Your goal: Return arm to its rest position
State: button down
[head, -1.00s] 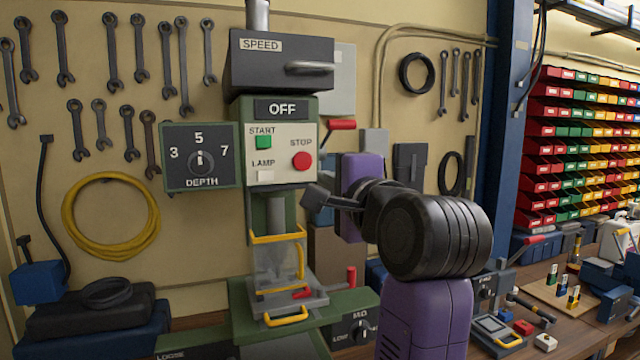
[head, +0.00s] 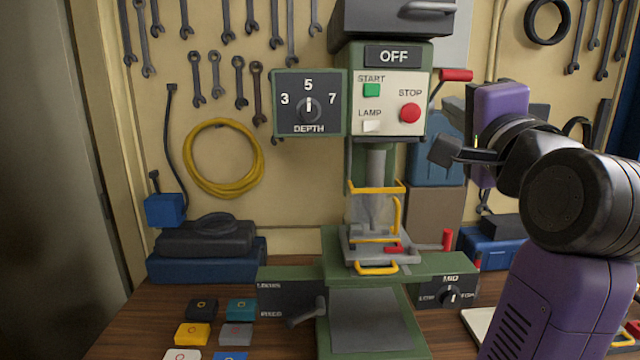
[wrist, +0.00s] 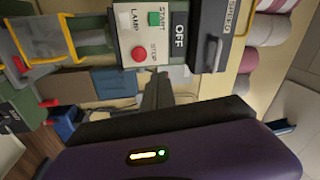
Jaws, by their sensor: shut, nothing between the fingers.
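My gripper (head: 445,151) is at the right of the green drill press (head: 361,160) in the head view, with its dark fingers pointing left. The fingers are shut with nothing between them. They appear just below and right of the white control panel (head: 388,103); whether they are clear of the press in depth is hard to tell. My purple and black arm is bent and fills the right side. In the wrist view my gripper (wrist: 157,88) shows as dark fingers beyond the purple wrist, and the panel's red STOP button (wrist: 138,54) is above them.
A red-tipped lever (head: 456,75) sticks out of the press just above my gripper. A blue container (head: 436,165) stands behind the fingers. Coloured tiles, one of them yellow (head: 192,334), lie on the bench at lower left. The depth dial box (head: 309,103) is left of the panel.

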jog(key=s+f+n+t, duration=0.1)
jog(key=s+f+n, duration=0.45)
jog(key=f, duration=0.35)
jog(key=s+a+f+n+y, duration=0.1)
jog(key=s+f+n, duration=0.4)
jog(key=f, duration=0.4)
jog(key=s+f+n+t, duration=0.1)
jog(key=s+f+n, duration=0.4)
jog(key=f, duration=0.5)
jog(key=s+f+g, duration=0.3)
jog(key=s+f, duration=0.7)
jog(key=s, duration=0.5)
jog(key=s+f+g, duration=0.4)
jog(key=s+f, duration=0.5)
jog(key=s, duration=0.6)
jog(key=shift+f+b, duration=0.35)
jog(key=shift+b, duration=0.1)
jog(key=shift+n, duration=0.25)
